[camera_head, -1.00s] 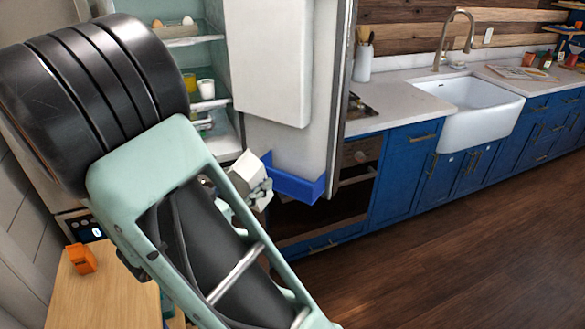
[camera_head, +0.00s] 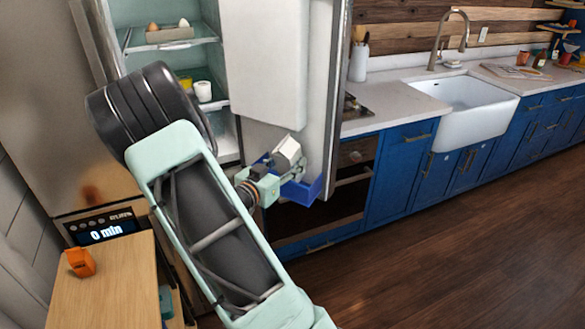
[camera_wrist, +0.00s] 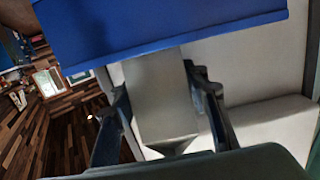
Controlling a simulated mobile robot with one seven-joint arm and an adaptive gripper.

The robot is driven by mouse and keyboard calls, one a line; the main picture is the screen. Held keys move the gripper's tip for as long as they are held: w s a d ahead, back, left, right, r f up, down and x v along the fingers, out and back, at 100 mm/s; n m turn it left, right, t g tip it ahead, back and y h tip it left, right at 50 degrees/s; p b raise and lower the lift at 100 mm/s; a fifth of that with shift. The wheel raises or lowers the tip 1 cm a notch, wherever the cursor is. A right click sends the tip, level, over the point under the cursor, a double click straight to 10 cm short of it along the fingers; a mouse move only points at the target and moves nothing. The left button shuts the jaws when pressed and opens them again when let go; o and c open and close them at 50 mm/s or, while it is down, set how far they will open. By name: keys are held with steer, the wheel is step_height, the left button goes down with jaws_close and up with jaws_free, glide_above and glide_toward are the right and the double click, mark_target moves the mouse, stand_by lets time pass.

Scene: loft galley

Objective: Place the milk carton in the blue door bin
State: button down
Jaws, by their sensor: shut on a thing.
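The milk carton (camera_head: 287,153) is a pale box with a slanted top, tilted in the head view. My gripper (camera_head: 277,172) is shut on it. In the wrist view the carton (camera_wrist: 158,100) sits between the two dark fingers (camera_wrist: 158,78). The blue door bin (camera_head: 303,190) is low on the open fridge door. The carton overlaps the bin in the head view. In the wrist view the blue bin wall (camera_wrist: 170,28) covers the carton's far end. I cannot tell whether that end is inside the bin or touching it.
A white door compartment (camera_head: 277,65) is above the bin. Fridge shelves hold an egg tray (camera_head: 169,35) and a white cup (camera_head: 203,91). A wooden table (camera_head: 105,285) with an orange object (camera_head: 80,262) is at lower left. Blue cabinets (camera_head: 400,175) stand to the right.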

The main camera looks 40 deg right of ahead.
steer(key=shift+d+f, duration=0.2)
steer(key=shift+f, duration=0.3)
steer(key=shift+d+f, duration=0.15)
steer(key=shift+f, duration=0.3)
steer(key=shift+w+d+r+g+p, duration=0.2)
steer(key=shift+r+g+p, duration=0.1)
steer(key=shift+p, duration=0.25)
steer(key=shift+d+r+y+p, duration=0.2)
steer(key=shift+d+y+p, duration=0.1)
steer(key=shift+y+p, duration=0.55)
steer(key=shift+w+d+g+y+p, duration=0.2)
steer(key=shift+g+y+p, duration=0.35)
steer(key=shift+y, duration=0.2)
steer(key=shift+s+f, duration=0.1)
steer(key=shift+f, duration=1.05)
steer(key=shift+f, duration=0.2)
steer(key=c, duration=1.1)
jaws_free()
steer(key=shift+a, duration=0.1)
steer(key=shift+c, duration=0.2)
steer(key=shift+r, duration=0.1)
